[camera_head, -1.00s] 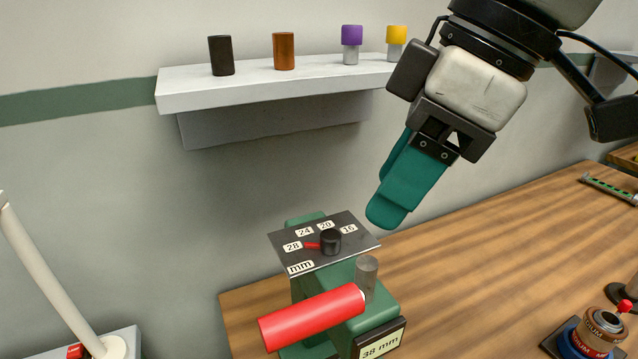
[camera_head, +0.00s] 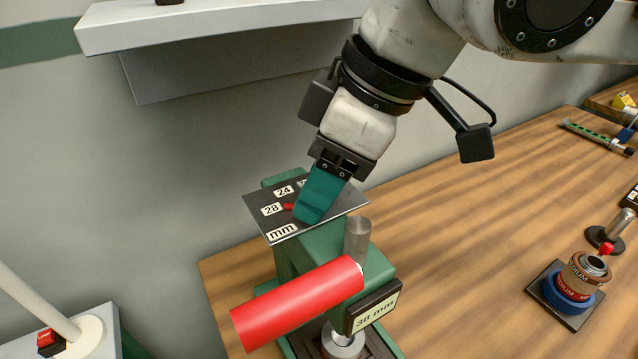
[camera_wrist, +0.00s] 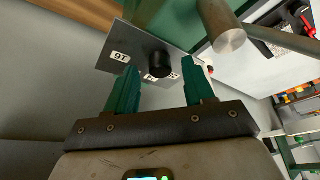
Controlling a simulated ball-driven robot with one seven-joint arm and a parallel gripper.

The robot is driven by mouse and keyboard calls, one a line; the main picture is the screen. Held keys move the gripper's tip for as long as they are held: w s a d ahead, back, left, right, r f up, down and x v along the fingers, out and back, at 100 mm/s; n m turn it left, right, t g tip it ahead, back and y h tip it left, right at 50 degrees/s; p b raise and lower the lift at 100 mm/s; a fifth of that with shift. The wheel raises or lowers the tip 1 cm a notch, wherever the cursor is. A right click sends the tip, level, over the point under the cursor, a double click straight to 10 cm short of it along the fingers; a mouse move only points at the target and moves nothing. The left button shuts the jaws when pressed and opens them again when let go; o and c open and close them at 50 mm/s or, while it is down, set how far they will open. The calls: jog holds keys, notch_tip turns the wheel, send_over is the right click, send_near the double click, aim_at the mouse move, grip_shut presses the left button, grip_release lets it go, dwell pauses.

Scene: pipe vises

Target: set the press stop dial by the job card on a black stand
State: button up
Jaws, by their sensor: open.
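The stop dial is a black knob (camera_wrist: 160,65) on a dark plate (camera_head: 258,210) atop the green press (camera_head: 375,262). The plate has white labels; 28, 24 and "mm" can be read in the head view. In the wrist view my gripper (camera_wrist: 161,80) is open, with the knob between and just ahead of the fingertips; contact cannot be told. No job card is readable.
The press bears a "38 mm" sign (camera_head: 373,308). Stacked rings (camera_head: 572,280) stand at right. A white shelf (camera_head: 220,28) hangs behind. The bench's middle is clear.

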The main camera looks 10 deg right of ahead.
jog(key=shift+a+f, duration=0.1)
jog(key=shift+f, duration=0.3)
grip_shut()
jog(key=shift+m, duration=0.4)
jog(key=m+t, duration=0.1)
jog(key=m, duration=0.1)
jog(key=shift+a+m+b, duration=0.15)
jog(key=shift+m+b, duration=0.15)
jog(key=shift+b, duration=0.05)
jog(key=shift+s+m+t+h, duration=0.1)
jog(key=shift+m+t+h, duration=0.3)
jog(key=shift+m, duration=0.7)
jog(key=shift+m+t+h, duration=0.3)
jog(key=shift+m+h, duration=0.2)
jog(key=shift+m, duration=0.6)
